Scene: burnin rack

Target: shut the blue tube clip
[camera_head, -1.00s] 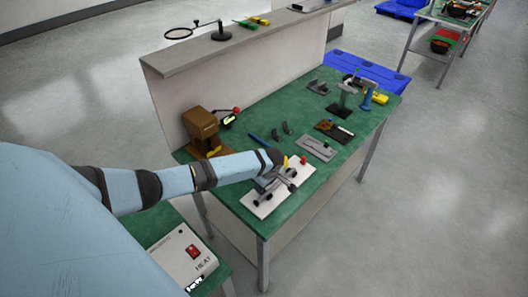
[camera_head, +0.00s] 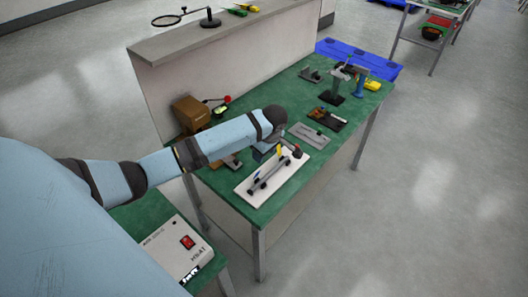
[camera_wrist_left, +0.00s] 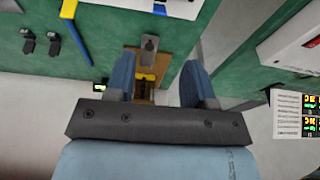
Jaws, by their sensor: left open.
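A white board (camera_head: 244,188) with a grey tube fixture (camera_head: 266,178) lies on the near end of the green bench. My right gripper is not in view.
A brown press (camera_head: 190,112) stands at the bench's left end. A grey plate (camera_head: 309,136) lies beyond the board. A blue tool (camera_wrist_left: 76,38) and black clips (camera_wrist_left: 40,42) lie on the bench. A white heater box (camera_head: 174,250) sits on the near table.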

